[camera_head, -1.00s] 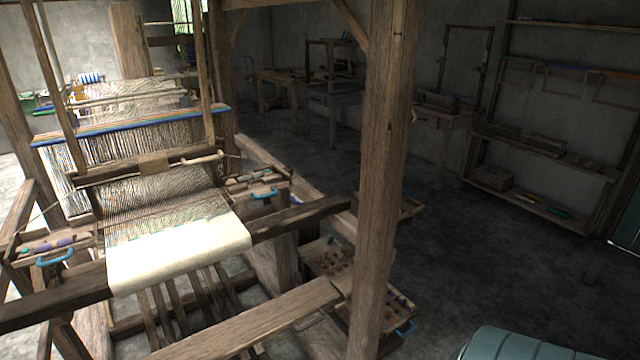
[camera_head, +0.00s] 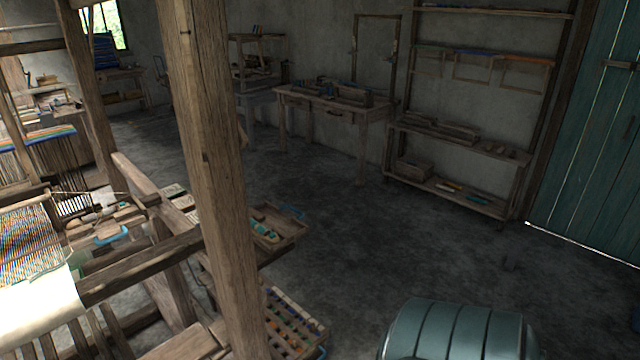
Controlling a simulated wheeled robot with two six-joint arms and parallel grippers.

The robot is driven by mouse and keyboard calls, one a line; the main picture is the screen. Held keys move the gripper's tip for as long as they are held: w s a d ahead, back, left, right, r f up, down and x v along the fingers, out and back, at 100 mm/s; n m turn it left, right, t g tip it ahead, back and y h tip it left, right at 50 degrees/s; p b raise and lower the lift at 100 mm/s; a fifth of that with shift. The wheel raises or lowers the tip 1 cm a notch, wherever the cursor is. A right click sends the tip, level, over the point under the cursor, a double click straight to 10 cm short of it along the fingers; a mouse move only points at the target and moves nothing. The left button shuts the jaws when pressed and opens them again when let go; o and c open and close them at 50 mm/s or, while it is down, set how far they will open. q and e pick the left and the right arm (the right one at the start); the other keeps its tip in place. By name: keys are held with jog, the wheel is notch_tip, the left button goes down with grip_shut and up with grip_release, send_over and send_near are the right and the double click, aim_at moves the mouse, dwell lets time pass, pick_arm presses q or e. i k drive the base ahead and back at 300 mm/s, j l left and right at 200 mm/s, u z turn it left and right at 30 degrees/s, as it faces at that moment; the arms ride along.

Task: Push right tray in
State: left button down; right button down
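Three trays show near the right side of the loom, and I cannot tell which one the task calls the right tray. One wooden tray (camera_head: 278,226) juts out to the right of the post and holds small teal and coloured items. A lower tray (camera_head: 310,327) holds rows of coloured pieces, with its left part hidden by the post. A tray with a blue handle (camera_head: 110,236) sits by the loom's cloth beam. Neither of my grippers is in view.
A thick wooden post (camera_head: 209,170) stands in front of the loom and cloth (camera_head: 38,305). A teal ribbed rounded object (camera_head: 455,330) is at the bottom. A workbench (camera_head: 335,107), a shelf rack (camera_head: 455,190) and a teal door (camera_head: 590,140) line the back. The floor between (camera_head: 390,245) is clear.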

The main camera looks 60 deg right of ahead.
aim_at(274, 222)
jog(key=k+l, duration=0.1)
jog(key=l, duration=1.3)
jog(key=k+l, duration=0.15)
jog(key=l, duration=0.5)
jog(key=k+l, duration=0.1)
jog(key=l, duration=0.6)
jog(key=k+l, duration=0.1)
jog(key=l, duration=1.3)
jog(key=k+u, duration=0.05)
